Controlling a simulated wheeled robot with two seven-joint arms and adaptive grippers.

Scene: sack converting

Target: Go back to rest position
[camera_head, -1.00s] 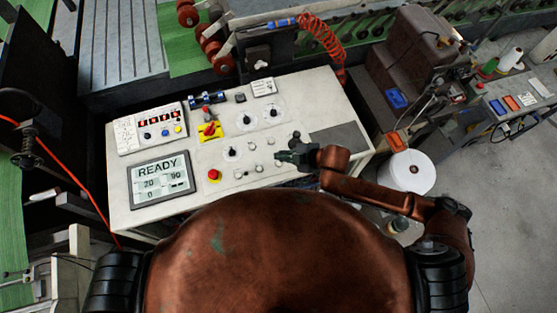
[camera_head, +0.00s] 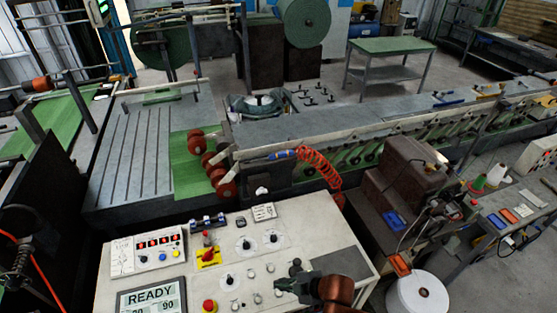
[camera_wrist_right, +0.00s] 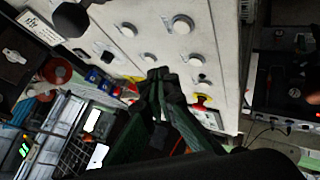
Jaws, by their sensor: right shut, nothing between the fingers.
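My right gripper (camera_head: 286,284) is over the lower right part of the white control panel (camera_head: 222,270) in the head view, close to its small knobs. In the right wrist view its dark fingers (camera_wrist_right: 160,78) are together with nothing between them, in front of the panel face (camera_wrist_right: 215,58). I cannot tell from these views whether the fingertips touch the panel. The panel carries a screen reading READY (camera_head: 151,298), a red button (camera_head: 209,305) and a red and yellow switch (camera_head: 208,255). My left gripper is not in view.
Right of the panel are a brown machine housing (camera_head: 402,180) and a white roll (camera_head: 418,296). A long conveyor machine (camera_head: 350,125) runs behind the panel. A coiled red hose (camera_head: 320,168) hangs above its back edge. Grey floor is clear at the lower right.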

